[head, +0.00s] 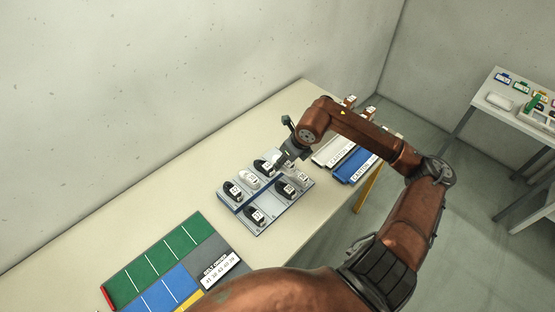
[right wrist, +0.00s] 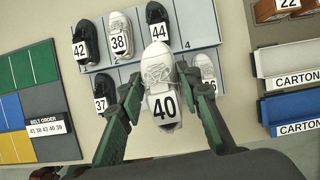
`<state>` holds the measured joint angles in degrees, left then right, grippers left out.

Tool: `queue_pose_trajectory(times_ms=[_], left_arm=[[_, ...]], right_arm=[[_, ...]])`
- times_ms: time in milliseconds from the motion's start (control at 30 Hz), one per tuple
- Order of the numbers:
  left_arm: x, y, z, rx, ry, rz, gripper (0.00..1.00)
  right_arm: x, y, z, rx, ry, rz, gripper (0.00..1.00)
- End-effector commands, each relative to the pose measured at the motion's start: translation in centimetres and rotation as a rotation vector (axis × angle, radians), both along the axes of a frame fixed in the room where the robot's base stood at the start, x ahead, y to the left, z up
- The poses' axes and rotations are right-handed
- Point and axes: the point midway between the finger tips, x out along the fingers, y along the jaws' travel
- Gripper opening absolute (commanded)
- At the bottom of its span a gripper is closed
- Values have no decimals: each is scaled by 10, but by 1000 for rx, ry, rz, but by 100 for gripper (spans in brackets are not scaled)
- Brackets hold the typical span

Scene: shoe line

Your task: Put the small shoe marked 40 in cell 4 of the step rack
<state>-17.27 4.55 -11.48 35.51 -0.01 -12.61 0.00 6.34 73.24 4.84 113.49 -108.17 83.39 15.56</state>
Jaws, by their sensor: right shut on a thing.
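My right gripper (right wrist: 163,80) is shut on the small white shoe marked 40 (right wrist: 158,66), its fingers on both sides. In the right wrist view the shoe is over the step rack (right wrist: 196,25), its toe overlapping the edge of the upper row. Cell 4, at the right end of that row, is bare. Left of it stand a black shoe 44 (right wrist: 156,20), a white shoe 38 (right wrist: 120,35) and a black shoe 42 (right wrist: 84,42). In the head view my right gripper (head: 290,152) is at the rack's (head: 272,222) far right; the held shoe is hard to make out.
Carton trays (right wrist: 290,62) stand to the right. A coloured mat (head: 160,262) with a belt order card (head: 220,270) lies left.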

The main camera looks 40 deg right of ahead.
Motion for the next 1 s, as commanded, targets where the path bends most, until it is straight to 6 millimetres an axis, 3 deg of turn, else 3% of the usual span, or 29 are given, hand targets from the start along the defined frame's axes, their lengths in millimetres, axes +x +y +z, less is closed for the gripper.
queue_pose_trajectory(times_ms=[133, 267, 500, 600, 767, 1000], left_arm=[[-2, 0, 1, 0, 3, 1, 48], [-2, 1, 4, 0, 2, 0, 48], [2, 1, 9, 1, -3, 0, 48], [4, 0, 10, 0, -5, 0, 48], [4, 1, 10, 0, -6, 0, 48], [4, 1, 10, 0, -6, 0, 48]], right_arm=[[8, -9, 0, 3, -1, -50, 7], [30, -21, -11, 8, -1, -54, 7], [79, -50, -36, 8, -1, -52, 7], [92, -57, -58, 9, 3, -50, 7], [109, -68, -81, 5, 2, -49, 7], [118, -74, -94, 3, 1, -46, 7]])
